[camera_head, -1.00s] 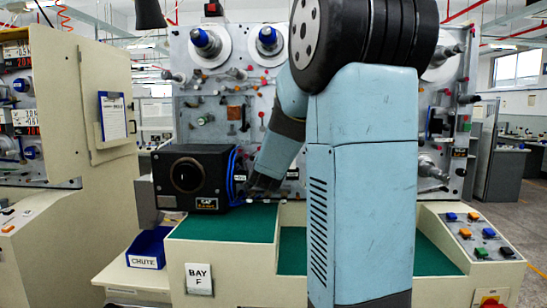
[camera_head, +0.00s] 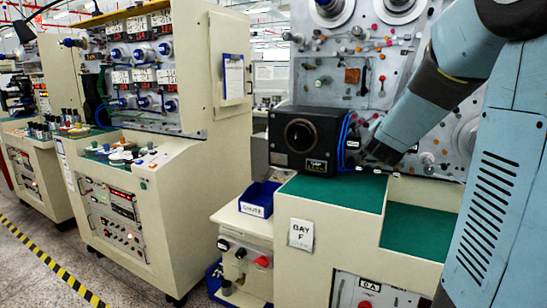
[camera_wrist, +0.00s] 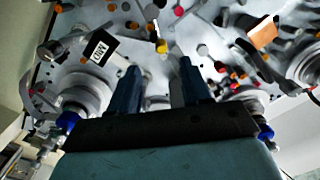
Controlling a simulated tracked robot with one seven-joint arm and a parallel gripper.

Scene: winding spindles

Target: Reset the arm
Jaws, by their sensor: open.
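My gripper (camera_wrist: 158,70) is open and empty in the wrist view, its two dark fingers apart with the machine's upright panel in front of them. In the head view my blue arm comes in from the right and bends down to the left. My dark gripper (camera_head: 376,155) shows there just right of the black box, above the green work surface (camera_head: 330,190). Its fingertips are too small and dark there to make out. Whether it touches the blue cables beside it, I cannot tell.
The black box (camera_head: 306,140) stands on the bench left of my gripper. The panel (camera_head: 350,75) behind carries pegs, knobs and reels. A blue chute bin (camera_head: 260,198) sits lower left. A second winding machine (camera_head: 165,200) stands further left, with striped floor tape (camera_head: 50,262) in front.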

